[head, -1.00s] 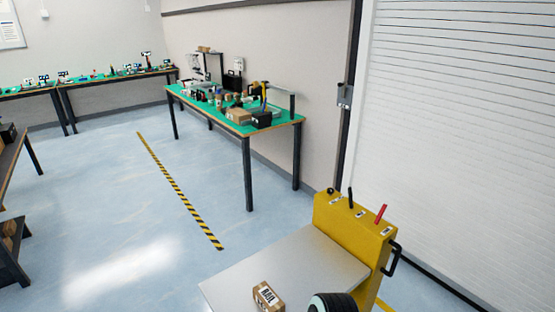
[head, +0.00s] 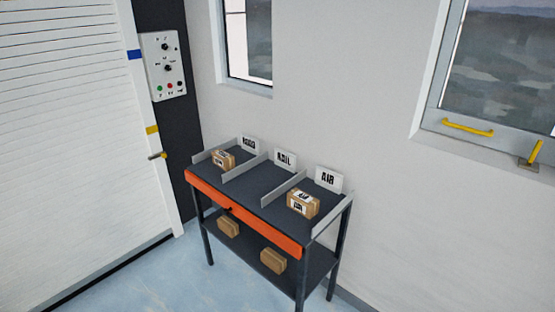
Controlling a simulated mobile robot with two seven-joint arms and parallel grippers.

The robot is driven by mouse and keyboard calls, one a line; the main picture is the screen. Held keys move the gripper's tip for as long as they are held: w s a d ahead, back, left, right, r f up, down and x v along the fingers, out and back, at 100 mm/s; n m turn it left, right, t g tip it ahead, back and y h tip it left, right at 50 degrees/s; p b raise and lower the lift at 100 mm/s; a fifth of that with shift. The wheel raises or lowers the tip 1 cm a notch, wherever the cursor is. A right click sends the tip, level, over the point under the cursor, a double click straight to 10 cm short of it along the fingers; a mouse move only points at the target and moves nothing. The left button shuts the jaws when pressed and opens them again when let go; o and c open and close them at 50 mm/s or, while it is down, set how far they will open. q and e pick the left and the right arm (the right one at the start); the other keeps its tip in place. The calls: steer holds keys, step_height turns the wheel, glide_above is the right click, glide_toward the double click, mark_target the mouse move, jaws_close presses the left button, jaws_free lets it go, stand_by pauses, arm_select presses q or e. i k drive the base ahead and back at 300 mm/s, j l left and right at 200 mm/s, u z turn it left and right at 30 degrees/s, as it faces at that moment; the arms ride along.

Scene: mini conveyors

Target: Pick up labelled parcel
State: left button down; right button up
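A small brown parcel (head: 222,159) with a white label lies in the left lane of the sorting table (head: 258,222). A second labelled brown parcel (head: 303,204) lies in the right lane, in front of the AIR sign (head: 328,178). The middle lane, in front of the RAIL sign (head: 285,159), is empty. The left lane's sign (head: 248,144) seems to read ROAD. The label texts on the parcels are too small to read surely. Neither of my grippers is in view.
Two plain brown boxes, one on the left (head: 228,226) and one on the right (head: 273,261), sit on the table's lower shelf. Low grey dividers separate the lanes. A white shutter (head: 70,130) and control panel (head: 164,67) are left. Clear floor lies in front.

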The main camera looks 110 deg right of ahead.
mark_target(223, 160)
steer(key=z, duration=3.25)
steer(key=i+j, duration=0.35)
steer(key=i, duration=0.3)
